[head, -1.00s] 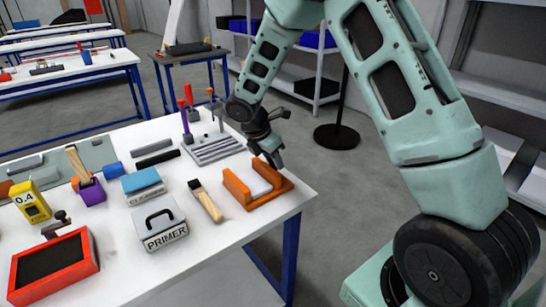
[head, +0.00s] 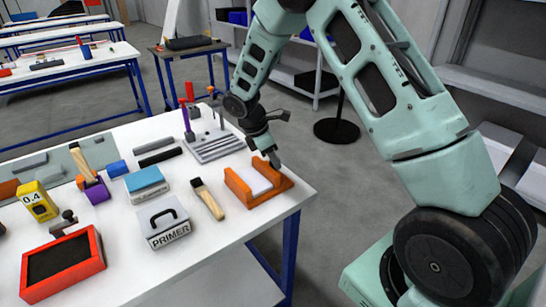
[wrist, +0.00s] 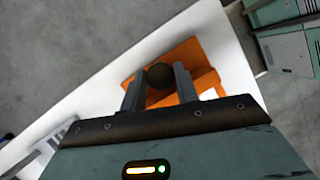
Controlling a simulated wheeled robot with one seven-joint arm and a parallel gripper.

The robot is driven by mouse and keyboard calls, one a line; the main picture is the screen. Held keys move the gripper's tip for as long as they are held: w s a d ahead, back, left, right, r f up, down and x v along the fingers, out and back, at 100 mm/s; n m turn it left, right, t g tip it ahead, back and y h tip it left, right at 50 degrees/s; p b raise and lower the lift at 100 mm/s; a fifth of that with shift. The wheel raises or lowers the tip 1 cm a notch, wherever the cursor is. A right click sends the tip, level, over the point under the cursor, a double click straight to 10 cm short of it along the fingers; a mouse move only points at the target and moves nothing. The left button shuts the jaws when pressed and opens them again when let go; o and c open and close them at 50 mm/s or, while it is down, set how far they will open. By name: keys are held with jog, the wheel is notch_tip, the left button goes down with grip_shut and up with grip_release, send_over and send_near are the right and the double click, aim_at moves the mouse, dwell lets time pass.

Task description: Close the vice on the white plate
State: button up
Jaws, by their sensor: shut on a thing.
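The orange vice (head: 238,188) stands at the right front corner of the white table. The white plate (head: 253,180) lies between its orange sides. My gripper (head: 275,162) points down at the vice's far right end. In the wrist view, my gripper (wrist: 159,80) has its two grey fingers on either side of a dark round knob (wrist: 160,75) at the end of the orange vice (wrist: 190,55). It is shut on this knob. The plate is mostly hidden there by the fingers and the gripper body.
A wooden-handled brush (head: 208,200) lies just left of the vice. A grey slotted rack (head: 214,147) with upright tools is behind. The table's right edge is close to the vice.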

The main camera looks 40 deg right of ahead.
jog(key=o, duration=1)
jog(key=shift+c, duration=0.2)
jog(key=shift+a+r, duration=0.1)
jog(key=b+v, duration=0.1)
jog(key=v, duration=1.6)
jog(key=shift+r, duration=0.2)
